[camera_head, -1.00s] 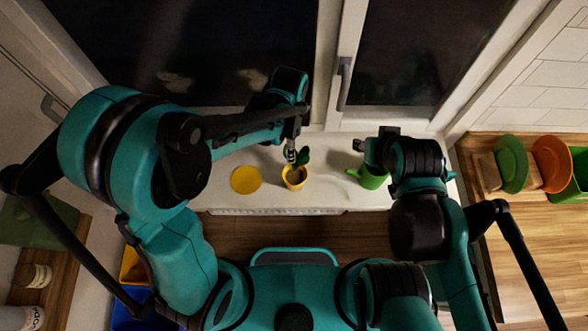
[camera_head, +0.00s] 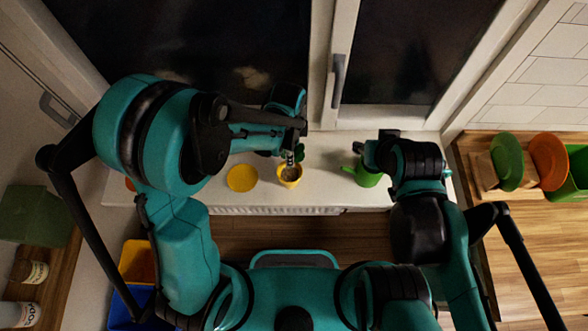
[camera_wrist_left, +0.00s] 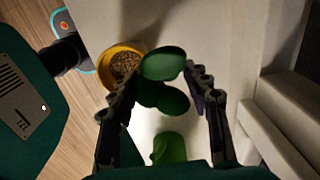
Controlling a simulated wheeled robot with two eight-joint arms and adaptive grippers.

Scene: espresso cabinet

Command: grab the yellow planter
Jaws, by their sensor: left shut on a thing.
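My left gripper (camera_head: 292,155) is over the planter's far side. In the wrist view its fingers (camera_wrist_left: 160,80) stand either side of the plant's green leaves (camera_wrist_left: 163,64), the left finger against the planter's rim. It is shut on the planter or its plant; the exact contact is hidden. My right gripper (camera_head: 372,152) is beside the green watering can (camera_head: 367,177); its jaw opening is unclear.
The window frame with a handle (camera_head: 338,75) rises behind. Yellow (camera_head: 137,262) and blue (camera_head: 130,308) bins are lower left. Green (camera_head: 508,162) and orange (camera_head: 548,162) plates stand at right.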

